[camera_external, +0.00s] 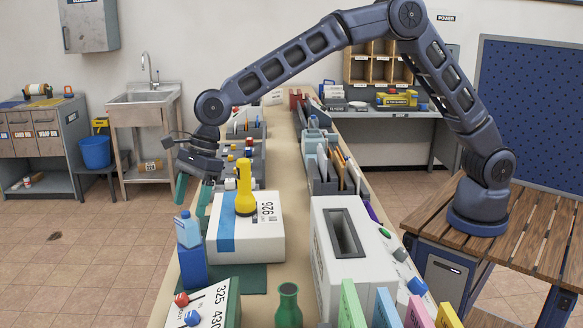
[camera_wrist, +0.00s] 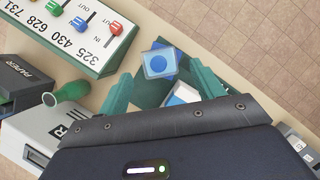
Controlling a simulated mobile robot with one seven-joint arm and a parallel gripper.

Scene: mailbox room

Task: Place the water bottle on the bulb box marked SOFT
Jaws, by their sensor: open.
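The water bottle (camera_external: 188,232), pale blue with a blue cap, appears upright on top of a blue box (camera_external: 193,268) at the left edge of the counter. In the wrist view the bottle (camera_wrist: 159,64) is seen from above, just beyond the fingertips, with the blue box partly under it. My gripper (camera_external: 192,192) is open and empty, pointing down above and a little behind the bottle, apart from it. Its teal fingers also show in the wrist view (camera_wrist: 161,85), spread to either side. I cannot read the word SOFT on any box.
A numbered panel with coloured knobs (camera_external: 205,305), a green bottle (camera_external: 288,305) and a white slotted box (camera_external: 370,275) stand nearby. A green mat (camera_external: 240,279) has bare space.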

